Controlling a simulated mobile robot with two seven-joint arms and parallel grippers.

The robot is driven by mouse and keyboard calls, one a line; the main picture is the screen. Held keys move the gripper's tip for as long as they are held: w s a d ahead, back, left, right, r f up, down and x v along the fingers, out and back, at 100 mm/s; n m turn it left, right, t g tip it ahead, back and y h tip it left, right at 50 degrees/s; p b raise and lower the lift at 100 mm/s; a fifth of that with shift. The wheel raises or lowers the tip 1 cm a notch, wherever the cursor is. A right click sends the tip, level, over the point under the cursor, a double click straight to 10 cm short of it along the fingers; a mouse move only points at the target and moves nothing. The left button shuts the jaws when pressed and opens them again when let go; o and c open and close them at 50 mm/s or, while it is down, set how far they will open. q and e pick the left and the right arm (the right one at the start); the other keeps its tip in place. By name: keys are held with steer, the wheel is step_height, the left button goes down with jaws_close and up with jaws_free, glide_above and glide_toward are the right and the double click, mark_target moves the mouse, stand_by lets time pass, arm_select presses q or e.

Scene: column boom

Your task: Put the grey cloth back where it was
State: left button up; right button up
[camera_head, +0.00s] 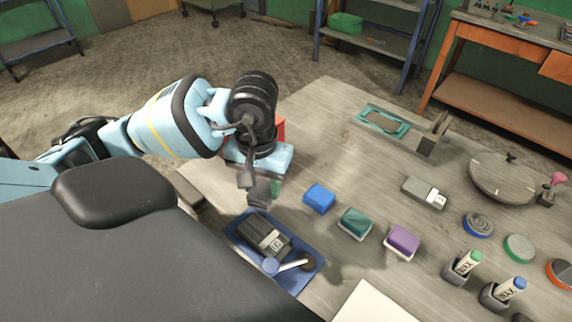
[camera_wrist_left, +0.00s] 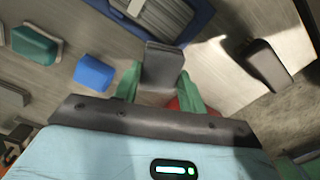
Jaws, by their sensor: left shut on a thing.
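My left gripper (camera_head: 262,182) is above the left part of the table, shut on the grey cloth (camera_head: 259,194). In the left wrist view the cloth (camera_wrist_left: 163,66) is a dark grey folded piece between the two green fingers (camera_wrist_left: 158,84). It appears to be held above the tabletop, close to the blue tray; the exact height is hard to tell. The blue tray (camera_head: 239,240) holds a dark grey box with a label (camera_head: 264,236) and a light-handled tool (camera_head: 293,264). My right gripper is not seen.
Blue (camera_head: 319,198), teal (camera_head: 355,222) and purple (camera_head: 402,241) blocks lie to the right of the blue tray. A teal tray (camera_head: 403,132) lies at the back. A grey box (camera_head: 424,192), pots and wax bottles (camera_head: 463,263) occupy the right side. Bare wood (camera_head: 320,140) shows behind the blocks.

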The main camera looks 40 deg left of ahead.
arm_select(q)
steer(key=w, duration=0.6)
steer(key=w+a, duration=0.1)
steer(key=w, duration=0.2)
steer(key=shift+w+f+p, duration=0.15)
steer(key=shift+f+p, duration=0.2)
steer(key=shift+f, duration=0.05)
steer(key=shift+w+a+f, duration=0.1)
steer(key=shift+w+f, duration=0.1)
steer(key=shift+f, duration=0.1)
step_height(320, 180, down, 3)
steer(key=shift+r, duration=0.1)
steer(key=shift+f, duration=0.2)
steer(key=shift+f, duration=0.15)
steer(key=o, duration=0.9)
steer(key=shift+o, duration=0.2)
